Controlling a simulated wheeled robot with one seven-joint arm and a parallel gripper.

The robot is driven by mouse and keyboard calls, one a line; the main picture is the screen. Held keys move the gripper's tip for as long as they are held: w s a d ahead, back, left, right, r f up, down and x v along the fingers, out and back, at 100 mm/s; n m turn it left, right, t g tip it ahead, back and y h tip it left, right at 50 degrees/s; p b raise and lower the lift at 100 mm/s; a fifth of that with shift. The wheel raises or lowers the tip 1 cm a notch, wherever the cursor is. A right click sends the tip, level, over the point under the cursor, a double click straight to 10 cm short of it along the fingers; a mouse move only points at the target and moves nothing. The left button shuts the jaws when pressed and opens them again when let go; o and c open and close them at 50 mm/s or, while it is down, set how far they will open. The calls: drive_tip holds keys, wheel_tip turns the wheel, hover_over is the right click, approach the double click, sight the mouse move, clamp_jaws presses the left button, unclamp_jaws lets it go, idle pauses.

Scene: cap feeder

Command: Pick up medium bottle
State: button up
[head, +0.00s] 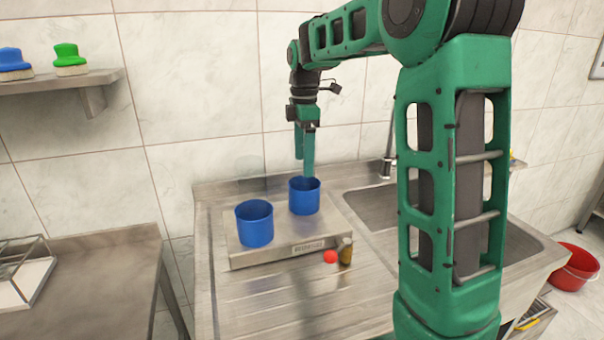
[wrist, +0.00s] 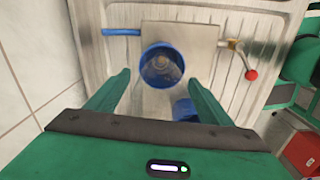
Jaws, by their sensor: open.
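No separate, clearly shaped medium bottle can be made out. Two blue cups stand on a metal platform (head: 283,254): a front left cup (head: 254,225) and a back right cup (head: 304,197). My gripper (head: 304,168) points down over the back right cup, fingers apart and nothing between them. In the wrist view, my fingers (wrist: 158,76) are spread on either side of a cup (wrist: 145,79) with something roundish, yellow-grey inside (wrist: 162,68), too blurred to name. Another cup (wrist: 183,108) is partly hidden by a finger.
A brass-coloured part (head: 346,251) and a red knob (head: 330,257) sit at the platform's front right corner. A sink (head: 372,206) lies right of it, under my arm. A shelf (head: 70,82) with two brushes hangs at left. The drainboard (head: 300,305) in front is clear.

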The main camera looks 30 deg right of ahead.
wheel_tip(320, 180, down, 4)
drive_tip(key=shift+f, duration=0.1)
drive_tip(key=shift+c, duration=0.3)
drive_tip(key=c, duration=1)
drive_tip(key=shift+c, duration=0.2)
wheel_tip(320, 180, up, 24)
idle(0.8)
